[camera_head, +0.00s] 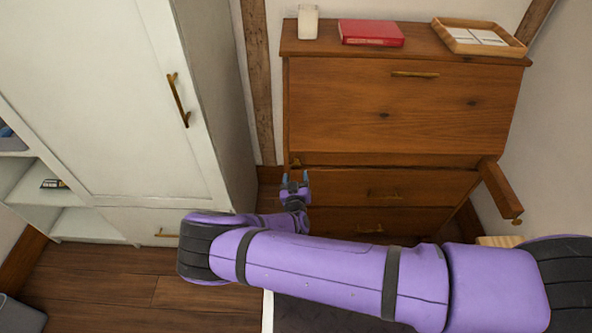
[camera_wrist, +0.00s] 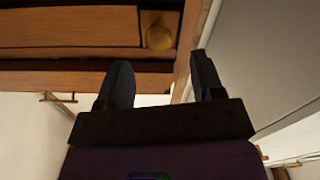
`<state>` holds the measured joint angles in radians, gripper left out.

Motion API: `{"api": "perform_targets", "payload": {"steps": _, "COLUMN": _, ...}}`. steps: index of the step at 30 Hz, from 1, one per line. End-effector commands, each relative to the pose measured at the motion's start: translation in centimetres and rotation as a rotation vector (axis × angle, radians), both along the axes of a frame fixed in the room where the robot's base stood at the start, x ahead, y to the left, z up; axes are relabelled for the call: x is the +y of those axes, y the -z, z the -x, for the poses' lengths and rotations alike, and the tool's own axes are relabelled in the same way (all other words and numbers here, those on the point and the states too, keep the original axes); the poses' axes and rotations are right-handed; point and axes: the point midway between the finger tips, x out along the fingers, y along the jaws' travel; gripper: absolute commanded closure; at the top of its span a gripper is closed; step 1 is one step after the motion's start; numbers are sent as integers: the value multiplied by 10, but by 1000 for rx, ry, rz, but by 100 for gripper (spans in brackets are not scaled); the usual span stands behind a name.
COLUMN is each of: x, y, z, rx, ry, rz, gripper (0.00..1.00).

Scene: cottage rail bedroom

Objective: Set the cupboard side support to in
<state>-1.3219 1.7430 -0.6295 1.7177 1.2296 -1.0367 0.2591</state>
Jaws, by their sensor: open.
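The brown wooden cupboard (camera_head: 400,105) stands against the back wall with its upper flap shut. Its right side support (camera_head: 498,188) sticks out toward me, with a brass knob at its front end. At the left, a small brass knob (camera_head: 296,162) sits close to the cupboard front, and that side support looks in. My gripper (camera_head: 295,180) is just in front of this left knob. In the wrist view, my gripper (camera_wrist: 158,82) is open and empty, and a round brass knob (camera_wrist: 159,37) shows beyond the fingertips, apart from them.
A white wardrobe (camera_head: 100,100) stands close on the left of my gripper. Two drawers (camera_head: 345,187) with brass handles are below the flap. A white cup (camera_head: 308,22), red book (camera_head: 371,32) and wooden tray (camera_head: 450,36) are on top. Wooden floor (camera_head: 100,270) shows at lower left.

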Motion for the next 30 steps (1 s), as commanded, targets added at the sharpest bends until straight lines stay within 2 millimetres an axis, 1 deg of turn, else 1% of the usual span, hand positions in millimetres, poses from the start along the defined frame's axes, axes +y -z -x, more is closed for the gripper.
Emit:
{"api": "perform_targets", "payload": {"steps": 1, "x": 1, "y": 0, "z": 10, "rx": 0, "ry": -1, "rz": 0, "gripper": 39}}
{"api": "perform_targets", "payload": {"steps": 3, "x": 1, "y": 0, "z": 22, "rx": 1, "ry": 0, "rz": 0, "gripper": 39}}
{"api": "perform_targets", "payload": {"steps": 6, "x": 2, "y": 0, "z": 37, "rx": 1, "ry": 0, "rz": 0, "gripper": 39}}
{"api": "perform_targets", "payload": {"steps": 9, "x": 2, "y": 0, "z": 47, "rx": -1, "ry": -1, "rz": 0, "gripper": 39}}
{"api": "perform_targets", "payload": {"steps": 12, "x": 2, "y": 0, "z": 52, "rx": 0, "ry": 0, "rz": 0, "gripper": 39}}
{"api": "perform_targets", "payload": {"steps": 30, "x": 2, "y": -1, "z": 53, "rx": 1, "ry": 2, "rz": -1, "gripper": 39}}
